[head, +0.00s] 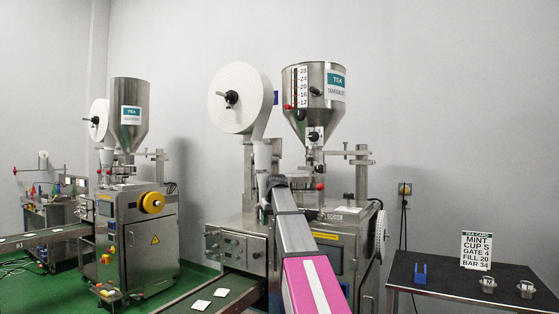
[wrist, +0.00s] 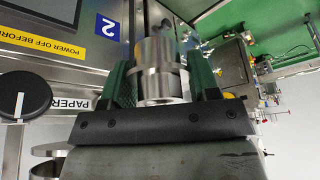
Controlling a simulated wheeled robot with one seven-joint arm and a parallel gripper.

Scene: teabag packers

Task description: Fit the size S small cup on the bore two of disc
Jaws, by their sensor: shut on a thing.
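The small cup (wrist: 157,52) is a shiny metal cylinder with a wider band and a narrower end. In the wrist view my gripper (wrist: 163,78) is shut on it, with one dark green finger on each side. In the head view my arm reaches to the near tea machine (head: 345,247), and its end is in front of the machine below the hopper (head: 315,105). The cup cannot be made out there. The disc and bore two cannot be clearly made out in either view; my arm covers part of the machine's top.
A dark table (head: 450,283) at right holds a blue block (head: 420,272), two small metal cups (head: 487,284) and a tea card (head: 477,250) reading cup S. A second machine (head: 140,235) stands at left. A black knob (wrist: 24,95) is at left in the wrist view.

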